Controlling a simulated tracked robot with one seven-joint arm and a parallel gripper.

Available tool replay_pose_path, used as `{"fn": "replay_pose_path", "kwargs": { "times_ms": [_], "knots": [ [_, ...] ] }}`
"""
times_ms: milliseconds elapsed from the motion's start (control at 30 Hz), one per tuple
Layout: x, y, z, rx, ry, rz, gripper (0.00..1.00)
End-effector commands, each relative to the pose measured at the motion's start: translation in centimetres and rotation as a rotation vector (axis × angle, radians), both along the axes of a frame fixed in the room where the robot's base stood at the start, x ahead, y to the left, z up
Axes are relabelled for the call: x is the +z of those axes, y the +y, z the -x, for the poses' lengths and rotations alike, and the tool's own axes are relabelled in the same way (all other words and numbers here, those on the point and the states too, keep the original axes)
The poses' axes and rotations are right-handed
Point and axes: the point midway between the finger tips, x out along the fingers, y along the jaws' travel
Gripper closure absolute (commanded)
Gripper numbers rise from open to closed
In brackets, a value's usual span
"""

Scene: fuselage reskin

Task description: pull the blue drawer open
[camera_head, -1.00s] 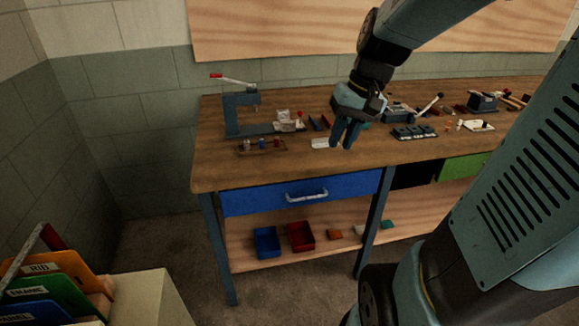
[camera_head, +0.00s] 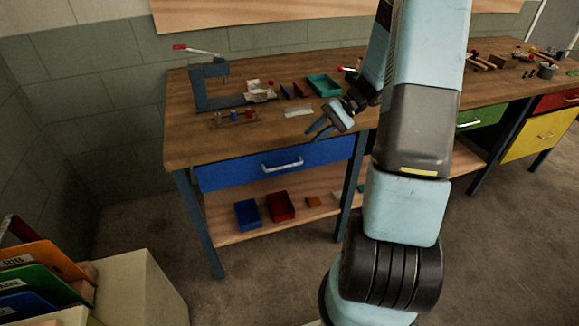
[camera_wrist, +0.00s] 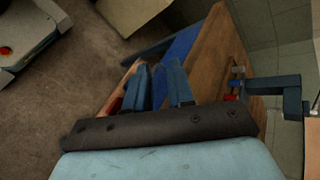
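The blue drawer (camera_head: 225,175) is under the left end of the wooden workbench, and its front looks flush with the frame. Its pale bar handle (camera_head: 282,166) runs across the middle of the front. My gripper (camera_head: 314,132) is above and to the right of the handle, near the bench's front edge, and apart from the handle. Its fingers point down and left. In the wrist view my gripper (camera_wrist: 160,75) shows two fingers spread with nothing between them. The blue drawer (camera_wrist: 182,48) shows there partly behind the fingers; I cannot make out the handle there.
The benchtop (camera_head: 195,145) holds an arbor press (camera_head: 208,88), a small parts tray (camera_head: 233,118) and a teal bin (camera_head: 324,85). Blue and red bins (camera_head: 280,206) sit on the lower shelf. A cabinet with folders (camera_head: 140,290) stands at lower left. The floor before the drawer is clear.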

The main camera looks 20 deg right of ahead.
Motion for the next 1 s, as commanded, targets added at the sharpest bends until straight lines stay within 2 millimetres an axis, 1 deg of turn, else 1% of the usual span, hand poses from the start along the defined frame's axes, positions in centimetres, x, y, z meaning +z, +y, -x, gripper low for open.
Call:
{"fn": "replay_pose_path", "kwargs": {
  "times_ms": [33, 300, 400, 500, 600, 767, 867, 1000],
  "knots": [
    [-1.5, -0.7, -0.4, -0.029, 0.011, -0.040, 0.77],
    [-8.2, -4.0, -2.1, -0.186, 0.019, -0.231, 0.77],
    [-10.6, -5.1, -2.5, -0.245, 0.016, -0.289, 0.77],
    [-12.4, -5.9, -2.7, -0.292, 0.010, -0.334, 0.77],
    [-13.8, -6.5, -2.8, -0.328, 0.005, -0.364, 0.77],
    [-14.8, -6.8, -2.9, -0.353, 0.000, -0.387, 0.77],
    [-15.0, -6.2, -3.1, -0.354, -0.001, -0.389, 0.77],
    [-15.3, -4.5, -3.6, -0.351, 0.000, -0.389, 0.77]
  ]
}}
